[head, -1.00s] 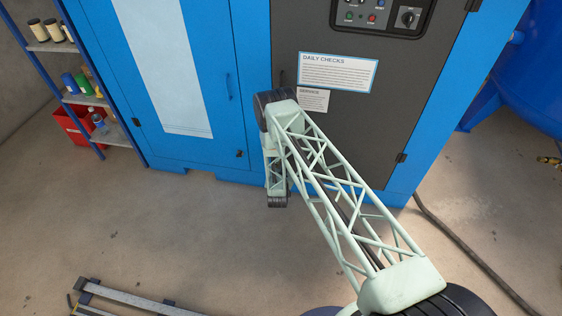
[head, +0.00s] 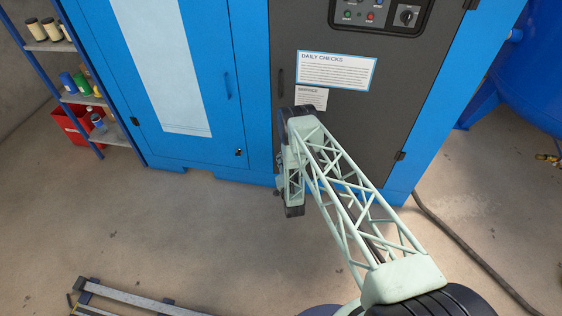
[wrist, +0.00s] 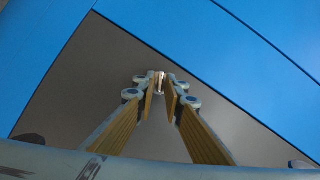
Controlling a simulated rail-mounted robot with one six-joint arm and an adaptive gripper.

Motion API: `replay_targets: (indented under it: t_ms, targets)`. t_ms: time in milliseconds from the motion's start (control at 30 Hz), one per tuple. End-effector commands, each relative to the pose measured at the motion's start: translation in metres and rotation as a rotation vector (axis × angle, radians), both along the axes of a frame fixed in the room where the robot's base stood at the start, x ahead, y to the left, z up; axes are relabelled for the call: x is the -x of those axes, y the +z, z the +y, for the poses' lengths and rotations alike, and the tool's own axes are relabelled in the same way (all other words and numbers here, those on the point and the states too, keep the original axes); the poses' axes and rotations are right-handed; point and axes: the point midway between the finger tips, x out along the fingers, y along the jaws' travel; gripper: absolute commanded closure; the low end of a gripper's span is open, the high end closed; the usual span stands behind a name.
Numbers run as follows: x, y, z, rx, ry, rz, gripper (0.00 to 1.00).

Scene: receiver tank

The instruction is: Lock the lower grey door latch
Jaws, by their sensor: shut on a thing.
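The grey door (head: 365,130) of the blue cabinet is shut in the head view, with a dark handle at its left edge. Its lower latch is hidden behind my arm there. In the wrist view, the latch (wrist: 160,80) is a small shiny piece on the grey door (wrist: 85,75), between my fingertips. My gripper (wrist: 160,88) has yellow-padded fingers closed in on it, and they hold it. Its exact turn angle is too small to tell. In the head view my fingers are not clearly seen.
The blue door (head: 210,60) to the left has its own small latch (head: 238,152). A shelf (head: 75,75) with bottles and a red bin (head: 72,125) stands at left. A blue tank (head: 530,85) and a hose (head: 465,245) are at right.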

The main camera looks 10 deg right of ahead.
Motion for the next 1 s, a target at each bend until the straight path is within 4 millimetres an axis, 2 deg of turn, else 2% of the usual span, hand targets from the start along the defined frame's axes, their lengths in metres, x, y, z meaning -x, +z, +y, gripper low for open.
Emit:
replay_targets:
  t_ms: [500,1000]
  targets:
    - [0.0002,-0.0041,-0.0012,-0.346,-0.001,-0.148,1.00]
    - [0.0003,-0.0042,-0.0012,-0.433,-0.001,-0.183,1.00]
